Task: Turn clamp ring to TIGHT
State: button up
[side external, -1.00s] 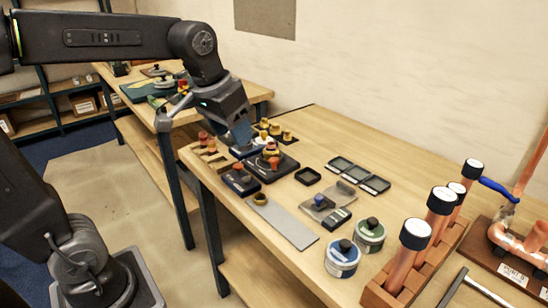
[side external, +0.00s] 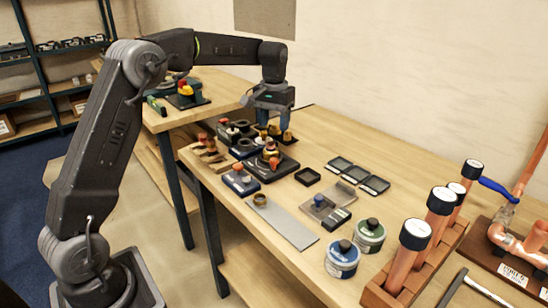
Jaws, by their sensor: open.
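My gripper (side external: 274,118) points down at the far end of the near bench, over a group of small brass-coloured pieces. It is open, and I see nothing held between its fingers. A dark square base (side external: 286,170) just in front of it carries a fitting with an orange-red knob (side external: 270,154). A small brass ring (side external: 260,200) lies nearer the camera on a grey metal strip (side external: 287,227), apart from my gripper. I cannot tell which part is the clamp ring, and no TIGHT mark is readable.
Dark round-topped blocks (side external: 236,132) stand left of my gripper. Two lidded tins (side external: 342,258), upright copper tubes in a wooden rack (side external: 438,270) and a copper pipe assembly (side external: 520,245) are nearer the camera. The bench toward the wall (side external: 350,135) is clear.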

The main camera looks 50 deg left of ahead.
aim_at(274, 159)
notch_tip(274, 159, down, 11)
jog(key=shift+f, duration=0.2)
dwell(0.3)
grip_shut()
dwell(0.4)
